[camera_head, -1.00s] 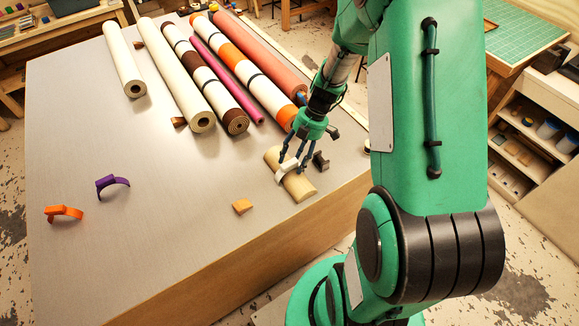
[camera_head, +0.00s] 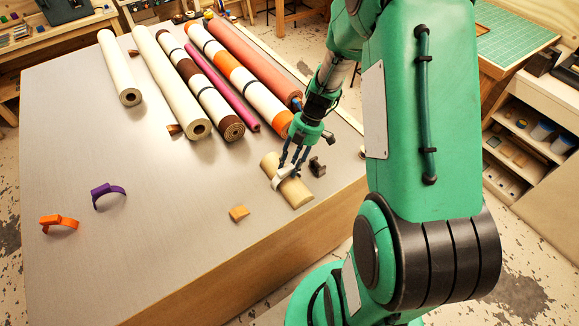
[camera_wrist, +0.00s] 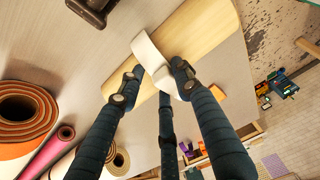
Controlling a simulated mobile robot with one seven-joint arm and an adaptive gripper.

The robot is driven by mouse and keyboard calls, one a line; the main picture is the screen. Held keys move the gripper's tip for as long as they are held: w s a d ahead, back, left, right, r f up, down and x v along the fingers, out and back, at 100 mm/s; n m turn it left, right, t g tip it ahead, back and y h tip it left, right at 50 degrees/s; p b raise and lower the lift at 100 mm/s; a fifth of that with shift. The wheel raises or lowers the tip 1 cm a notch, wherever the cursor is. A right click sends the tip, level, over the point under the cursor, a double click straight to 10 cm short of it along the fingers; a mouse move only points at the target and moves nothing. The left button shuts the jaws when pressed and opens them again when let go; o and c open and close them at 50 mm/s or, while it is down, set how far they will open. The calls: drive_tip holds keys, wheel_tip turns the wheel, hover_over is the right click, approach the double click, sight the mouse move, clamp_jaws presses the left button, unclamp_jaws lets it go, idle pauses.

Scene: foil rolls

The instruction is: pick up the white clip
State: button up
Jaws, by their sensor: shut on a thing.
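The white clip (camera_head: 281,180) is at a short tan roll (camera_head: 294,192) near the table's front right; I cannot tell whether it still touches the roll. My gripper (camera_head: 288,170) comes down over it with its dark fingers closed on the clip. In the wrist view the white clip (camera_wrist: 152,62) shows between the fingertips of my gripper (camera_wrist: 158,84), with the tan roll (camera_wrist: 200,35) just behind it. Part of the clip is hidden by the fingers.
An orange clip (camera_head: 58,222) and a purple clip (camera_head: 107,192) stand at the left. A wooden block (camera_head: 239,213) and a dark clip-like piece (camera_head: 317,166) flank the tan roll. Several long rolls, including a cream one (camera_head: 172,85), lie at the back. The left middle table is clear.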

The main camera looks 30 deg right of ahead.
sight(287, 166)
drive_tip(key=shift+r, duration=0.65)
wheel_tip(287, 166, up, 2)
drive_tip(key=shift+r, duration=0.15)
drive_tip(key=s+a, duration=0.2)
drive_tip(key=s, duration=0.5)
drive_tip(key=s+a+r, duration=0.1)
drive_tip(key=s+a, duration=0.1)
drive_tip(key=s, duration=0.6)
drive_tip(key=shift+s+a, duration=0.15)
drive_tip(key=shift+a, duration=0.2)
